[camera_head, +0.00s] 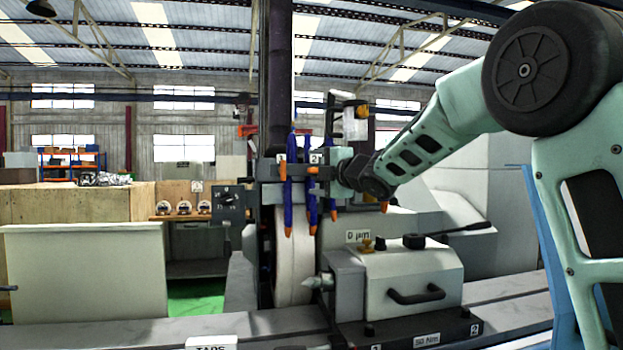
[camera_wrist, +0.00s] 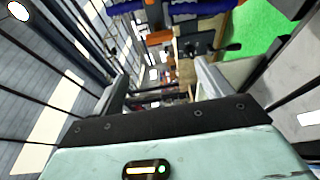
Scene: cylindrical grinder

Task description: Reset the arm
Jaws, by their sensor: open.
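My arm (camera_head: 430,130) reaches in from the upper right in the head view, with its elbow high and its forearm sloping down to the left. My gripper (camera_wrist: 163,88) is open in the wrist view, with two separated grey fingers and nothing between them. In the head view its end is beside the grinder's wheel head, near the blue coolant hoses (camera_head: 288,195) with orange tips. I cannot tell from this view whether it touches them.
The grinding wheel (camera_head: 293,255) stands below the hoses. A grey headstock with a black handle (camera_head: 415,295) sits on the machine bed at the lower right. Green floor (camera_head: 196,297) shows between.

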